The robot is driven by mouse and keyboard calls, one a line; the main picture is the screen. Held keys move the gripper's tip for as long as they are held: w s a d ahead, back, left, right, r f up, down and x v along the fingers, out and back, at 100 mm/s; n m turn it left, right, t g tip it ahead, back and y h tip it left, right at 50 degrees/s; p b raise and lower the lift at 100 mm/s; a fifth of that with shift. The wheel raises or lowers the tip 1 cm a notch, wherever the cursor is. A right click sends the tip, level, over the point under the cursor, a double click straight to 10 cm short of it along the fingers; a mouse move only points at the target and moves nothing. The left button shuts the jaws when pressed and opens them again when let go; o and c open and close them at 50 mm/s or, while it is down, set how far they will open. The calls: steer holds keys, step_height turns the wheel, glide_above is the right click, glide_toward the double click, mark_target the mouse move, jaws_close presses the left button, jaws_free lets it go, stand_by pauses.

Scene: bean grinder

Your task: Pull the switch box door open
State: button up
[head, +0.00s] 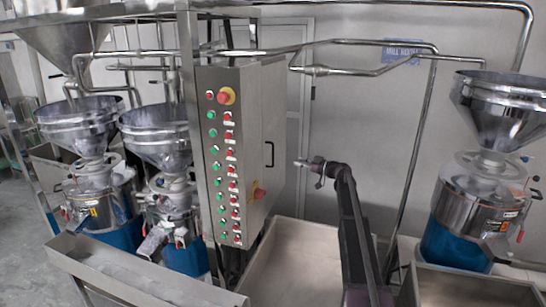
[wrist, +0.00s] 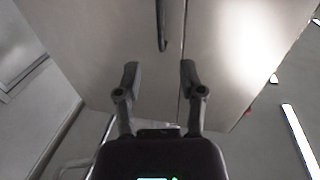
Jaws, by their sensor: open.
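The switch box (head: 228,150) is a tall steel cabinet with rows of red and green buttons on its front face. Its door (head: 262,110) is on the right-hand side face and looks shut, with a black bar handle (head: 270,155). In the wrist view the handle (wrist: 161,25) hangs at the top, left of a thin vertical seam. My gripper (head: 301,163) is to the right of the handle, apart from it. In the wrist view my gripper (wrist: 160,72) has its two fingers spread with nothing between them, and the handle's lower end is ahead of the gap.
A metal trough (head: 300,250) lies below the arm. Steel mills stand at left and right (head: 478,200), with pipes (head: 370,68) overhead. The space right of the door looks clear apart from my arm.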

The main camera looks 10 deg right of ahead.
mark_target(273, 164)
steer(key=x, duration=1.3)
steer(key=shift+w+a, duration=0.2)
steer(key=shift+w, duration=0.1)
jaws_close()
